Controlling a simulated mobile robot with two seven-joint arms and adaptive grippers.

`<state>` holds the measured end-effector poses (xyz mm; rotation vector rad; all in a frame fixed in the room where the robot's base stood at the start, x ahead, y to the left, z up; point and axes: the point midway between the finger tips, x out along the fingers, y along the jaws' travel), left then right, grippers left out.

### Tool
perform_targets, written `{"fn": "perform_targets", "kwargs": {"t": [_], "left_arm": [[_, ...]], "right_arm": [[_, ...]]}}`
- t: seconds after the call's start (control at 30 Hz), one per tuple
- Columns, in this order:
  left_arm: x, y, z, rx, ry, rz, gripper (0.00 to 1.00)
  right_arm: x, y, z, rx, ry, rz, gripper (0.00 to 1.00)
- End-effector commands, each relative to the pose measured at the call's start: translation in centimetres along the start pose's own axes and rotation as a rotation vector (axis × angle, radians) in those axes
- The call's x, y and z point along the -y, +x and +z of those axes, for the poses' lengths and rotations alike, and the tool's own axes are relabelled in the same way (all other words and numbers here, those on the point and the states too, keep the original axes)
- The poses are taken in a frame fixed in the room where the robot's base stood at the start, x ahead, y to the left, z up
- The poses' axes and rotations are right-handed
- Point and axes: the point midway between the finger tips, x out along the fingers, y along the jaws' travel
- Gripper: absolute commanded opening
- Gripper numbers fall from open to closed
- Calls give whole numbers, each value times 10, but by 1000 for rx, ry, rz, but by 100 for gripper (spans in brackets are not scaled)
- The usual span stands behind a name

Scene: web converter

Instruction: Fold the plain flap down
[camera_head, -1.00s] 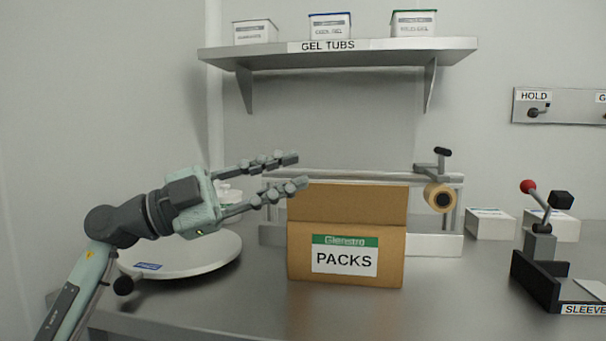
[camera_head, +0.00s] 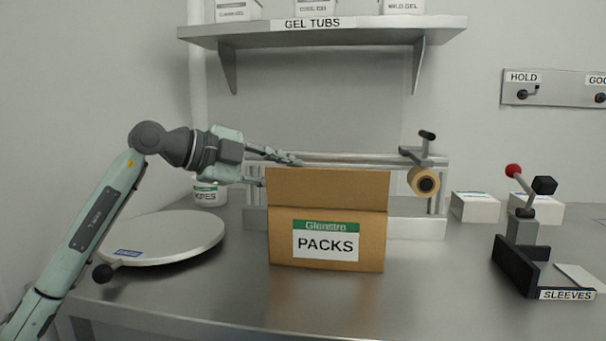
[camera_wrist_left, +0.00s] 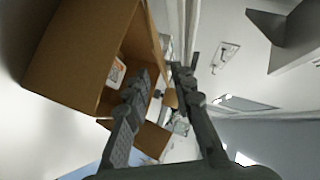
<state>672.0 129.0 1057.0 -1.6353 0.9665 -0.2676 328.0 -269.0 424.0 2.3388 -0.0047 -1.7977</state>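The brown cardboard box (camera_head: 326,254) with a green-and-white PACKS label stands on the bench. A plain brown flap (camera_head: 327,188) stands up above its labelled front. My left gripper (camera_head: 283,171) is open at the flap's upper left corner. Its upper finger lies just above the flap's top edge; the lower finger's tip is hidden behind the flap's left side. In the left wrist view the fingers (camera_wrist_left: 163,75) are apart with nothing clearly between them. The open box (camera_wrist_left: 75,50) shows at left there, with a pale item inside. I cannot tell whether a finger touches the flap. My right gripper is out of view.
A tape roll (camera_head: 425,181) on a stand is behind and right of the box. A round white plate (camera_head: 165,240) and a white tub (camera_head: 208,193) are at left. The SLEEVES fixture (camera_head: 520,262) with its red-knobbed lever is at right. A shelf (camera_head: 330,30) hangs above.

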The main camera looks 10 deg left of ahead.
Motion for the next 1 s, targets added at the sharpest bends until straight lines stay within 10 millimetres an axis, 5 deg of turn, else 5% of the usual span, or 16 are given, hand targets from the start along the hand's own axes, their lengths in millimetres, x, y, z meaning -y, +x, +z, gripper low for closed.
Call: {"fn": "perform_targets", "kwargs": {"t": [0.23,0.57,0.77,1.0], "left_arm": [[1,29,-1,-1,0,-1,24],[0,33,0,0,1,-1,24],[0,33,0,0,1,-1,0],[0,33,0,0,1,-1,0]], "right_arm": [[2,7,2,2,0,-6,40],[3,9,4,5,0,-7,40],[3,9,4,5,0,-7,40],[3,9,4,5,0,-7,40]]}}
